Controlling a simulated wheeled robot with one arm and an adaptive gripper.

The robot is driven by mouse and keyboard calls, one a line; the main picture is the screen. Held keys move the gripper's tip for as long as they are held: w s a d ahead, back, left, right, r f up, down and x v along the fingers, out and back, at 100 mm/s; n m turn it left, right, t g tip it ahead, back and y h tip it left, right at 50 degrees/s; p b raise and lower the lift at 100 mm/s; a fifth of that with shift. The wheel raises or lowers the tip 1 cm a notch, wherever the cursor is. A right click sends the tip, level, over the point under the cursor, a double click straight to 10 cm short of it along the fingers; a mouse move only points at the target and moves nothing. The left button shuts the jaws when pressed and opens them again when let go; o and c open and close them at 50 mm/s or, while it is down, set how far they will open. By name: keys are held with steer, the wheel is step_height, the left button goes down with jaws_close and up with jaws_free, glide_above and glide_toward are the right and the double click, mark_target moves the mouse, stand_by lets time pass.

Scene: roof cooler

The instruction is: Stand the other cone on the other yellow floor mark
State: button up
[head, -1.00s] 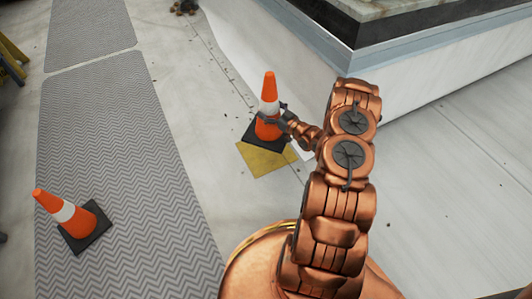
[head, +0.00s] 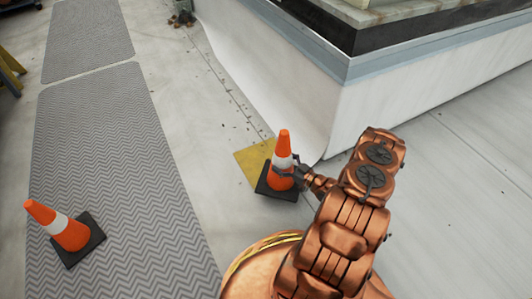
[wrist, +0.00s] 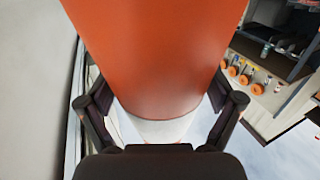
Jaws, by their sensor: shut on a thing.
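My gripper (head: 288,170) is shut on an orange cone (head: 283,143) with a white band and a black square base. The cone is upright. A yellow floor mark (head: 252,162) shows just behind and left of it, and the cone hides part of the mark. I cannot tell whether the base touches the floor. In the wrist view the cone (wrist: 155,50) fills the middle between my fingers. A second orange cone (head: 70,233) stands at the left, on the grey walkway mat's area. No other yellow mark is clearly visible.
Grey zigzag walkway mats (head: 110,150) run along the left. A white curb wall (head: 300,95) with a stone-topped ledge rises behind the held cone. Pale floor (head: 205,110) lies clear between mat and wall.

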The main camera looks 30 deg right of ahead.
steer(key=w+b, duration=0.1)
steer(key=w, duration=0.3)
steer(key=w+d+f+b, duration=0.1)
steer(key=w+b, duration=0.1)
steer(key=w, duration=0.3)
steer(key=w+b, duration=0.1)
steer(key=w, duration=0.3)
steer(key=shift+w+d+f+b, duration=0.15)
steer(key=shift+w+d+b, duration=0.05)
steer(key=shift+w+b, duration=0.15)
steer(key=shift+f+b, duration=1.1)
steer(key=shift+f, duration=0.6)
steer(key=o, duration=1.5)
steer(key=p+v, duration=0.5)
steer(key=v, duration=0.7)
steer(key=shift+d, duration=0.1)
